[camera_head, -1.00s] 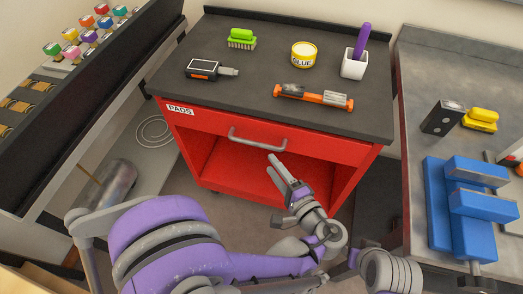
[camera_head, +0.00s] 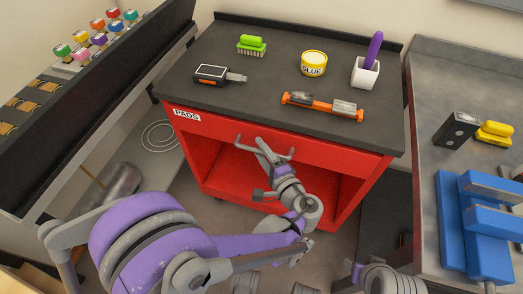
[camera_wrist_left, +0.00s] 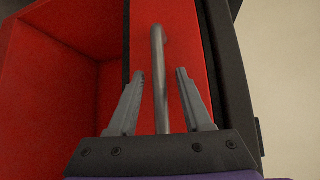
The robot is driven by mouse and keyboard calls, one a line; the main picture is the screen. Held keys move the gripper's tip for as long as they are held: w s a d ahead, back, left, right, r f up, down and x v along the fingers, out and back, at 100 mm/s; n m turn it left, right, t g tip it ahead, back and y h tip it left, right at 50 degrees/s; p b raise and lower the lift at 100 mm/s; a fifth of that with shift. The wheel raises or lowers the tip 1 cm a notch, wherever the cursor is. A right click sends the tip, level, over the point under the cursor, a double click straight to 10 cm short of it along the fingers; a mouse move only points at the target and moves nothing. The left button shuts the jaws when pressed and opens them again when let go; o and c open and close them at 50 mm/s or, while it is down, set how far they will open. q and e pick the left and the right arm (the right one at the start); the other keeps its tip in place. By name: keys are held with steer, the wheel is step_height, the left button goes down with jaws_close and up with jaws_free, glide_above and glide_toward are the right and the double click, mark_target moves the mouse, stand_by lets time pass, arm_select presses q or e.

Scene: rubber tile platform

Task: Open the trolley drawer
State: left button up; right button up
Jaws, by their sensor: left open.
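The red trolley (camera_head: 207,158) has a dark top, and its drawer (camera_head: 338,152) sits shut just below that top, with a "PADS" label (camera_head: 187,115) at its left end. My left gripper (camera_head: 264,146) is open in front of the grey drawer handle (camera_head: 241,147) and partly hides it. In the left wrist view the handle bar (camera_wrist_left: 158,60) runs between the two spread fingers of the gripper (camera_wrist_left: 161,74). Neither finger seems to touch the bar. My right gripper is not in view.
On the trolley top are a green brush (camera_head: 251,46), a black device (camera_head: 213,73), a glue tin (camera_head: 313,64), an orange tool (camera_head: 322,104) and a white cup (camera_head: 364,74). A bench with a blue vise (camera_head: 466,228) stands close at right. The compartment below the drawer is open.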

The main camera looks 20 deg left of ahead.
arm_select(q)
jaws_close()
stand_by(1.3)
